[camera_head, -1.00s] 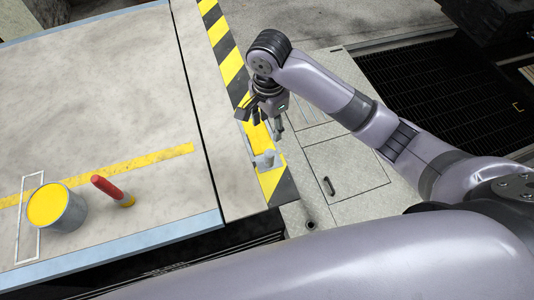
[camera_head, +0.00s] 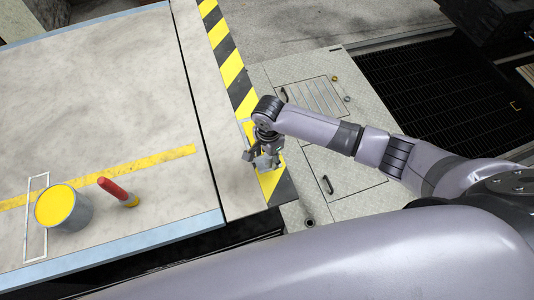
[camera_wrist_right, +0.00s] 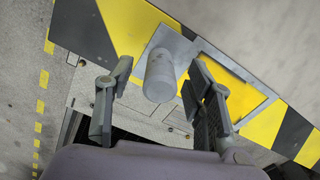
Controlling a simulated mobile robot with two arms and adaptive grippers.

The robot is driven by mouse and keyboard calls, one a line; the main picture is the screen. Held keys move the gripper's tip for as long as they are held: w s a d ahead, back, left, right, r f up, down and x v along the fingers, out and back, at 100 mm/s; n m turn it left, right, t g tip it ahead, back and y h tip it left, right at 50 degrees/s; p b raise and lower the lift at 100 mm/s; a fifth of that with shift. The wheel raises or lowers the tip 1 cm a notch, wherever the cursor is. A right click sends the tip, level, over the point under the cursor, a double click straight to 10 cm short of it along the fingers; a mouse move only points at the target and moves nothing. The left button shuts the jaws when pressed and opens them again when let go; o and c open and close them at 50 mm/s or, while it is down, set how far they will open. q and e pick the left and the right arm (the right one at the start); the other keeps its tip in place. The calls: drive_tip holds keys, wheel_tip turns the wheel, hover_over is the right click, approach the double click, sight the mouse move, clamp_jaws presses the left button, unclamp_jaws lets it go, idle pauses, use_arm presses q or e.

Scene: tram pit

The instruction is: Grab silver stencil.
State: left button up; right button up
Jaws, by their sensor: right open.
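The silver stencil (camera_wrist_right: 159,78) is a flat grey frame with a stubby cylindrical handle. It lies on the yellow-black striped edge, and yellow shows through its opening. My right gripper (camera_head: 263,160) is over it in the head view and hides most of it. In the right wrist view the open right fingers stand on either side of the handle, with gaps on both sides, so they do not grip it. My left gripper is not in view.
A bucket of yellow paint (camera_head: 62,207) and a red-handled brush (camera_head: 118,192) stand on the concrete platform (camera_head: 110,90) at left. A white rectangular outline (camera_head: 37,185) is beside the bucket. A dark grated pit (camera_head: 440,90) lies at right.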

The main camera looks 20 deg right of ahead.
drive_tip(key=shift+f, duration=0.25)
drive_tip(key=shift+c, duration=0.5)
clamp_jaws()
